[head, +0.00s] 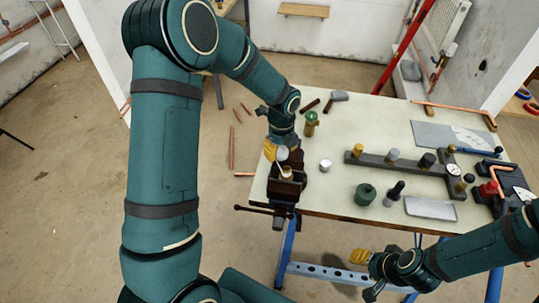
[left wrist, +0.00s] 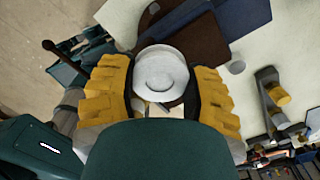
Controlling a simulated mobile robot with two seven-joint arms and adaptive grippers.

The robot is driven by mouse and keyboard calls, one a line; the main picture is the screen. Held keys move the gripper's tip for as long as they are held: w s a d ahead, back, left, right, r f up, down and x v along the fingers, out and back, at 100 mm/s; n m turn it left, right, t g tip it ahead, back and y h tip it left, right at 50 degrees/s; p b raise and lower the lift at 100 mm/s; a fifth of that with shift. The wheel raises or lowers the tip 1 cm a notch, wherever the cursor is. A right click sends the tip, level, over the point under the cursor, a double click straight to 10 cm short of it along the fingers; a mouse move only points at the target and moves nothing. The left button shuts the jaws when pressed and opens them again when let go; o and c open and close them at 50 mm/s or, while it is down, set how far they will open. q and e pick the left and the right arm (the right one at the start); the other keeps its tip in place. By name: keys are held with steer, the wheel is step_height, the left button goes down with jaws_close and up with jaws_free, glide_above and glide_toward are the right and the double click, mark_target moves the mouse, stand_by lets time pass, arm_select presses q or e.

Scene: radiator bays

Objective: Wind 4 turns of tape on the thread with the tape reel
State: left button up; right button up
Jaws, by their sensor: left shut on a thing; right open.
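A white tape reel (left wrist: 161,72) sits between the yellow fingers of my left gripper (left wrist: 163,95) in the left wrist view. My left gripper (head: 276,152) is shut on the reel, which also shows as a small white shape in the head view (head: 282,154). It is just above a dark vise (head: 284,188) at the table's left front corner. A pale, brass-coloured threaded piece (head: 287,171) stands in the vise, right below the reel. Whether reel and thread touch, and any tape on the thread, I cannot tell. My right gripper (head: 362,257) is open and empty, in front of the table edge.
A small white cylinder (head: 325,165) stands right of the vise. A brass valve (head: 311,122) is behind it. A dark rack with several fittings (head: 400,166), a green pot (head: 365,194) and a grey tray (head: 431,208) occupy the table's right. The vise handle (head: 250,209) sticks out left.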

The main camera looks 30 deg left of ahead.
mark_target(294, 195)
arm_select(q)
steer(key=d, duration=0.2)
steer(key=w+d, duration=0.1)
steer(key=d, duration=0.3)
steer(key=shift+w+b, duration=0.25)
steer(key=shift+b, duration=0.05)
steer(key=s+d+b, duration=0.1)
steer(key=s, duration=0.2)
steer(key=s+d, duration=0.1)
steer(key=s, duration=0.3)
steer(key=s+d+b, duration=0.1)
steer(key=s, duration=0.3)
steer(key=shift+s+d+b, duration=0.1)
steer(key=shift+s+b, duration=0.15)
steer(key=shift+b, duration=0.05)
steer(key=s+a, duration=0.1)
steer(key=a, duration=0.1)
steer(key=shift+s+a+r+p, duration=0.2)
steer(key=shift+s+a+p, duration=0.2)
step_height(294, 195, up, 8)
steer(key=p, duration=0.5)
steer(key=shift+d, duration=0.1)
